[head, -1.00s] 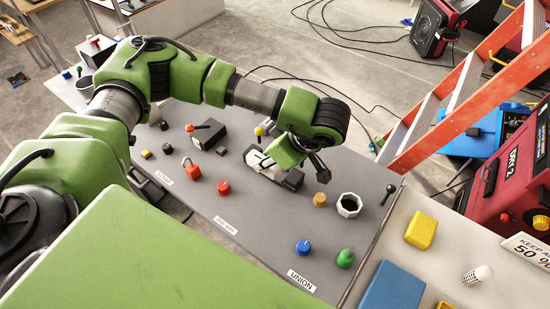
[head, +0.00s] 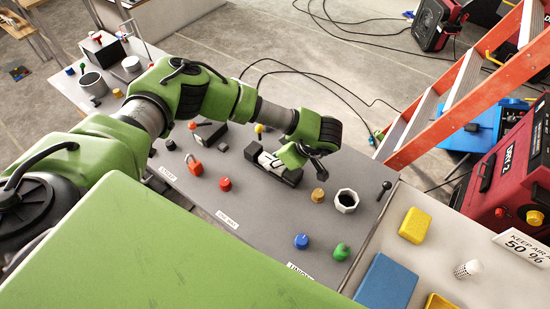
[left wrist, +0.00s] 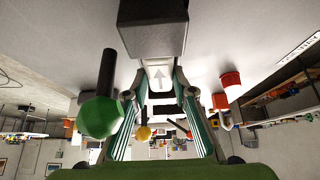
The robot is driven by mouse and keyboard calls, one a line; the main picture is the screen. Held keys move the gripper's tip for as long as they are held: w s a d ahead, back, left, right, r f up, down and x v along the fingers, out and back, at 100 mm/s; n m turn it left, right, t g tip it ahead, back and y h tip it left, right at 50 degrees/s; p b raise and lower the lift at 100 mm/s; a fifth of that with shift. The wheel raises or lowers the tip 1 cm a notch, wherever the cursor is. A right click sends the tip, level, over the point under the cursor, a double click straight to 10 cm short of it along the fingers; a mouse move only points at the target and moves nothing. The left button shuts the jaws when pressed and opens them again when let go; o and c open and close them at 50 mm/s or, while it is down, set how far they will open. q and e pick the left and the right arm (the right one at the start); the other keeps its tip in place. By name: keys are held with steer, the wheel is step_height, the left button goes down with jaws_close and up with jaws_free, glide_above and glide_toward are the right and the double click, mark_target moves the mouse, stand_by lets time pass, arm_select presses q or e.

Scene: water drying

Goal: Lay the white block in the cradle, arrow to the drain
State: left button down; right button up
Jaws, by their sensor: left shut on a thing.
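The white block (head: 267,160) is at the dark cradle (head: 291,177) on the grey bench. It appears to lie between the cradle's raised dark ends, but my gripper partly hides it, so I cannot tell whether it is fully seated. My left gripper (head: 288,160) is shut on the block. In the left wrist view the white block (left wrist: 160,84) shows between the fingers of my left gripper (left wrist: 162,92). A grey arrow on its face points up in that picture, towards a dark grey box-shaped part (left wrist: 152,32). My right gripper is not in view.
Near the cradle stand a brass knob (head: 318,195), a white octagonal cup (head: 346,201), a red knob (head: 225,184) and a red padlock-like part (head: 194,166). Blue (head: 301,241) and green (head: 341,251) knobs stand nearer the front. An orange ladder (head: 470,80) rises beyond the bench.

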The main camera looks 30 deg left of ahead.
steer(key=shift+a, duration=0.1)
arm_select(q)
steer(key=shift+f, duration=0.15)
steer(key=c, duration=1.7)
jaws_free()
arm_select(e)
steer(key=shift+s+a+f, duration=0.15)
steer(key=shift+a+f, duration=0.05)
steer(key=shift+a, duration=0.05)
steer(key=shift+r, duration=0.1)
arm_select(q)
steer(key=b+v, duration=0.4)
steer(key=v, duration=0.7)
steer(key=shift+d+r+b, duration=0.25)
steer(key=shift+r+b, duration=0.05)
steer(key=shift+r, duration=0.35)
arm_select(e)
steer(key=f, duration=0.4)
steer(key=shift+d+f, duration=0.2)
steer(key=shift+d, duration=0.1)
